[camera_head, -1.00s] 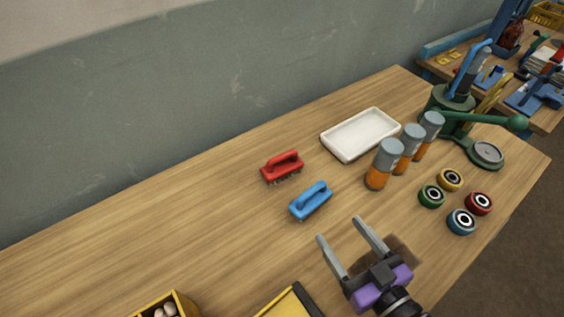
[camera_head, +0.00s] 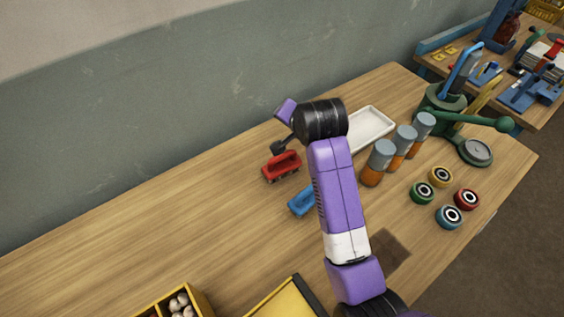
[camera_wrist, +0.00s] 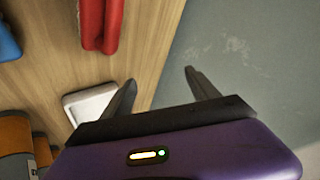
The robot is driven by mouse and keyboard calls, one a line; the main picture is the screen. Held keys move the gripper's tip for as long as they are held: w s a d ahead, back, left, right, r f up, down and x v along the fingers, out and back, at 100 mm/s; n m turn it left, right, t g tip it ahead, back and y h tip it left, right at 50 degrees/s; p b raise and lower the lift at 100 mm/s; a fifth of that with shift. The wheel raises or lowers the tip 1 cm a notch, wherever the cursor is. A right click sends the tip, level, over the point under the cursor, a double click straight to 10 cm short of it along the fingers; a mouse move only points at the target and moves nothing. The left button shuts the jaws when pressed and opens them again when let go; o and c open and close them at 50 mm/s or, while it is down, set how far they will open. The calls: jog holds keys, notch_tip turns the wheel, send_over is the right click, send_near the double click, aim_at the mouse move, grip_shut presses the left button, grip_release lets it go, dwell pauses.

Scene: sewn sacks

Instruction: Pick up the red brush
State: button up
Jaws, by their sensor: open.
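The red brush (camera_head: 281,168) lies on the wooden table, left of the white tray. It also shows at the top of the wrist view (camera_wrist: 102,20), cut off by the frame edge. My gripper is at the far end of my purple arm, close behind the red brush in the head view, where its fingers are mostly hidden. In the wrist view the gripper (camera_wrist: 160,77) is open with nothing between its fingers. The red brush is ahead of the fingertips, nearer the left one, and apart from them.
A blue brush (camera_head: 300,203) lies in front of the red one, partly behind my arm. The white tray (camera_head: 372,126) and orange-grey cans (camera_head: 378,162) stand to the right. The wall (camera_head: 150,130) is close behind.

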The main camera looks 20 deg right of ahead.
jog(key=a+r+m+g+y, duration=0.1)
jog(key=a+r+m+g, duration=0.1)
jog(key=a, duration=0.1)
jog(key=m+g+y, duration=0.1)
jog(key=m+g, duration=0.2)
jog(key=g, duration=0.1)
send_over(284, 164)
jog(key=s, duration=0.1)
jog(key=x, duration=0.3)
jog(key=shift+s+d+f, duration=0.1)
jog(key=shift+s+f, duration=0.2)
jog(key=shift+s, duration=0.1)
jog(key=shift+s+f+m+g, duration=0.25)
jog(key=shift+m+g, duration=0.05)
notch_tip(284, 164, down, 2)
jog(key=shift+w+f+b, duration=0.15)
jog(key=shift+b, duration=0.7)
jog(key=shift+w+f+p, duration=0.2)
jog(key=shift+f, duration=0.65)
jog(key=shift+w+f+p, duration=0.2)
jog(key=shift+f, duration=0.65)
jog(key=shift+w+f+p, duration=0.2)
jog(key=shift+w+f, duration=0.05)
jog(key=shift+f, duration=0.6)
grip_shut()
jog(key=shift+r, duration=0.15)
